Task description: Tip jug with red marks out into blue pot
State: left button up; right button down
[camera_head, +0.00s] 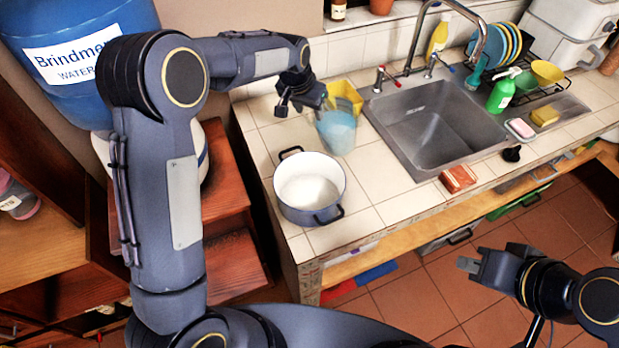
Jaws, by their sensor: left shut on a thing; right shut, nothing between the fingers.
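A clear jug (337,133) with pale blue contents is at the back of the tiled counter, right of and behind the pot. Its red marks cannot be made out. My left gripper (317,99) is shut on the jug near its upper left side. The jug looks close to upright; I cannot tell whether its base touches the counter. The blue pot (311,203), white inside with black handles, stands on the counter at the front left, apart from the jug. My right gripper (470,263) is shut and empty, low over the floor at the right.
A yellow container (345,92) stands just behind the jug. The sink (437,125) with its tall tap (472,45) lies to the right. A red-brown block (458,178) lies at the counter's front edge. Bare tiles (382,185) lie between pot and sink.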

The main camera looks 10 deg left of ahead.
pick_arm(q)
jog(key=shift+s+a+r+t+h, duration=0.1)
jog(key=shift+s+a+t+h, duration=0.1)
jog(key=shift+s+t, duration=0.3)
jog(key=shift+s+a+r+t+h, duration=0.1)
jog(key=shift+s+t+h, duration=0.1)
jog(key=shift+s+t, duration=0.3)
jog(key=shift+s+a+r+t+h, duration=0.1)
jog(key=shift+s+a+t+h, duration=0.1)
jog(key=shift+s+t, duration=0.3)
jog(key=shift+s+a+r+t+h, duration=0.1)
jog(key=shift+s+t+h, duration=0.1)
jog(key=shift+t, duration=0.5)
jog(key=shift+s+f+t, duration=0.2)
jog(key=shift+f+t, duration=0.2)
jog(key=shift+a+f+t+h+b, duration=0.15)
jog(key=shift+t+h+b, duration=0.2)
jog(key=shift+b, duration=0.55)
jog(key=shift+s+f+t+h+b, duration=0.3)
jog(key=shift+t+b, duration=0.4)
jog(key=shift+b, duration=1)
jog(key=shift+s+f+t+h+b, duration=0.15)
jog(key=shift+f+t+b, duration=0.4)
jog(key=shift+b, duration=1.15)
jog(key=shift+s+a+r+t+b, duration=0.1)
jog(key=shift+r+t+b, duration=0.1)
jog(key=shift+t+b, duration=0.1)
dwell(0.8)
